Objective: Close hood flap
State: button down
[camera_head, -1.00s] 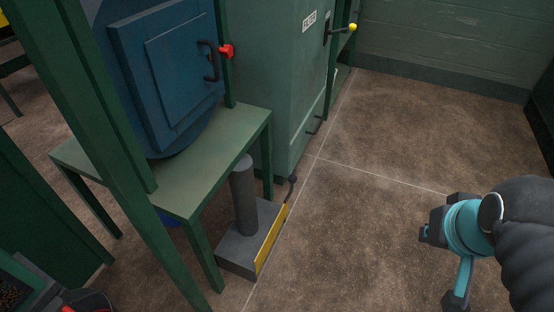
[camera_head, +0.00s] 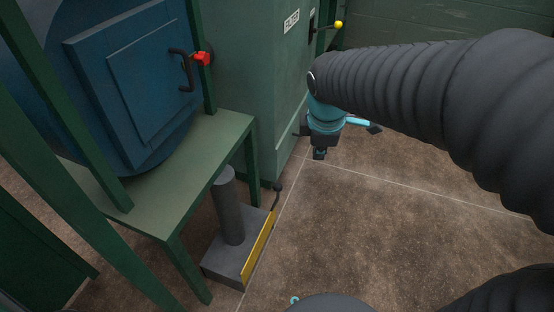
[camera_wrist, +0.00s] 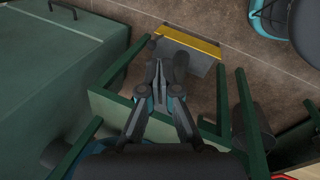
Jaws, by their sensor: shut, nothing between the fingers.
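The hood flap (camera_head: 125,95) is a square blue panel on the front of the round blue hood (camera_head: 60,30), at the left of the head view. It lies roughly flat against the hood; I cannot tell whether it is fully closed. A black bar handle (camera_head: 188,75) with a red knob (camera_head: 204,58) sits at its right edge. My gripper (camera_head: 319,153) is right of the flap and apart from it, in front of the green cabinet, pointing down. In the wrist view its fingers (camera_wrist: 160,72) are together and empty, over the stand area. The flap is not clearly visible there.
A green table (camera_head: 195,160) stands below the hood, between green posts. A grey pedestal with a yellow-edged base (camera_head: 230,255) is on the floor beside it. A green cabinet (camera_head: 260,95) marked FILTER stands behind.

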jog(key=w+a+f+n+g, duration=0.1)
jog(key=w+a+f+n, duration=0.45)
jog(key=n, duration=0.25)
jog(key=n+h+b, duration=0.1)
jog(key=n, duration=0.6)
send_over(277, 199)
jog(key=shift+g, duration=0.3)
notch_tip(277, 199, down, 19)
jog(key=shift+s+a+f, duration=0.1)
notch_tip(277, 199, down, 9)
jog(key=b, duration=0.3)
jog(key=shift+r, duration=0.2)
jog(key=shift+s, duration=0.1)
notch_tip(277, 199, up, 14)
jog(key=s+a+p, duration=0.1)
jog(key=s+p, duration=0.1)
jog(key=p, duration=0.3)
jog(key=shift+s+a+r+p, duration=0.15)
jog(key=shift+a+p, duration=0.1)
jog(key=shift+p, duration=0.1)
jog(key=shift+m, duration=0.4)
